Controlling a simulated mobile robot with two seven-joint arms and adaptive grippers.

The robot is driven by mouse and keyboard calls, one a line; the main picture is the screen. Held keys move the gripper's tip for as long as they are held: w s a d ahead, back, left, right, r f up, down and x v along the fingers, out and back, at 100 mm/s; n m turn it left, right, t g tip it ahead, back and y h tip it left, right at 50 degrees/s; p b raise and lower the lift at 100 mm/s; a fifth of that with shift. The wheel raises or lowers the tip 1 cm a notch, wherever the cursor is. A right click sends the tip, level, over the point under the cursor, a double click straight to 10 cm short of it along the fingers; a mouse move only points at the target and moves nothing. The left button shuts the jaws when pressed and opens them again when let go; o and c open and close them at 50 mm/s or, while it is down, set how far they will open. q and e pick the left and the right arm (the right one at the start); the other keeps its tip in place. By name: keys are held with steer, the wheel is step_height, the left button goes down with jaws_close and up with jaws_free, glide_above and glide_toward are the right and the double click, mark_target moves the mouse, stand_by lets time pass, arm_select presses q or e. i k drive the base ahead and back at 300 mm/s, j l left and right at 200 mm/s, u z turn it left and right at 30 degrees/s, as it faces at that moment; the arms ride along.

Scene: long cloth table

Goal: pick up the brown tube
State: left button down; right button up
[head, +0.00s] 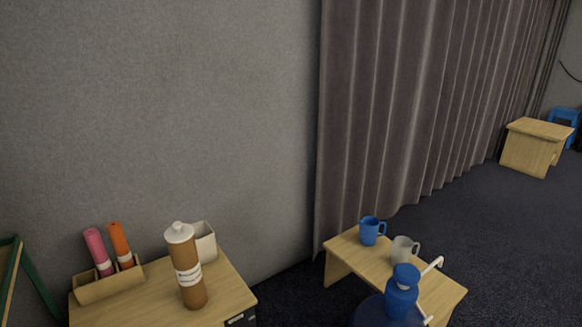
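A brown tube (189,286) with a white cap and a white label band stands upright on a small wooden table (225,291) at the lower left of the head view. It stands in front of a white container, which it partly hides. Neither of my grippers shows in the head view.
A wooden holder (109,283) with a pink tube (97,249) and an orange tube (120,243) sits left of the brown tube. The white container (204,242) is close behind it.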

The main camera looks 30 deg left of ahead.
mark_target(184, 257)
steer(key=u, duration=1.55)
